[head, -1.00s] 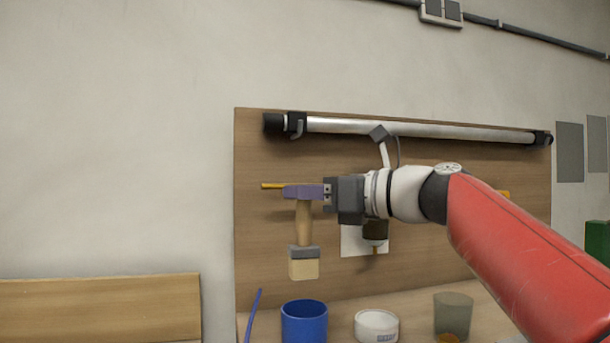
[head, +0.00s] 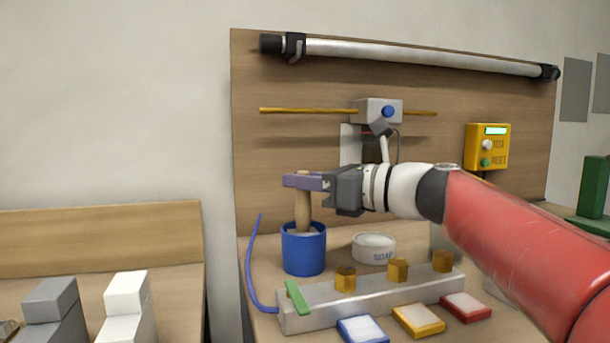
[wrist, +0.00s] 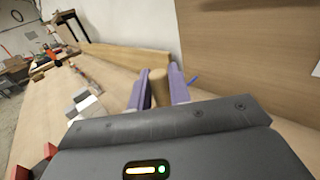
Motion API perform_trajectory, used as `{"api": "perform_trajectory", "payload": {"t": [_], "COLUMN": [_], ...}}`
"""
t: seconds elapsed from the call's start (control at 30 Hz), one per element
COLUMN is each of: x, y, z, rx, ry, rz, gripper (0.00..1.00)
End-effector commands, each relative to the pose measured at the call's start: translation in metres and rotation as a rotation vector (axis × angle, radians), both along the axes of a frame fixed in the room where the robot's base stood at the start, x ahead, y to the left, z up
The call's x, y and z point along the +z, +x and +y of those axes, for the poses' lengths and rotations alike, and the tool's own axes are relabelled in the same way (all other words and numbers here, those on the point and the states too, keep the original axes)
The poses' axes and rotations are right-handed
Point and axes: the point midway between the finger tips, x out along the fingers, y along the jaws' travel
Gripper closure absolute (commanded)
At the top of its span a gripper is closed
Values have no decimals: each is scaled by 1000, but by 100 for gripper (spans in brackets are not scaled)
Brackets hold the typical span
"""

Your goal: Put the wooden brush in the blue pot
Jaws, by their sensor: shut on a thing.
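The wooden brush (head: 303,212) is upright, with its handle held between the purple fingers of my gripper (head: 304,181). Its lower end, with the bristles, is hidden by the wall of the blue pot (head: 303,254) and appears to be inside it. I cannot tell whether it touches the pot's bottom. The pot stands upright on the bench directly below my gripper. In the wrist view the top of the brush handle (wrist: 159,88) shows between the two fingers. The pot is not visible there.
A white soap dish (head: 373,248) stands right of the pot. A blue hose (head: 249,262) curves at its left. A grey bar with wooden knobs (head: 375,298) lies in front. A grey box on a yellow rod (head: 377,110) and a yellow panel (head: 487,146) are on the backboard.

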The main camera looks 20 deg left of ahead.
Motion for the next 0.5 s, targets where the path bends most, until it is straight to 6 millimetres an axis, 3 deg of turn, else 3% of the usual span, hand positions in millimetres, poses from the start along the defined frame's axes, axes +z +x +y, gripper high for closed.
{"api": "perform_trajectory", "payload": {"t": [0.37,0.4,0.5], "x": [-2,-3,-3], "y": [0,0,0], "z": [0,0,0], "rx": [0,0,0], "ry": [0,0,0], "rz": [0,0,0], "gripper": [100,77,64]}}
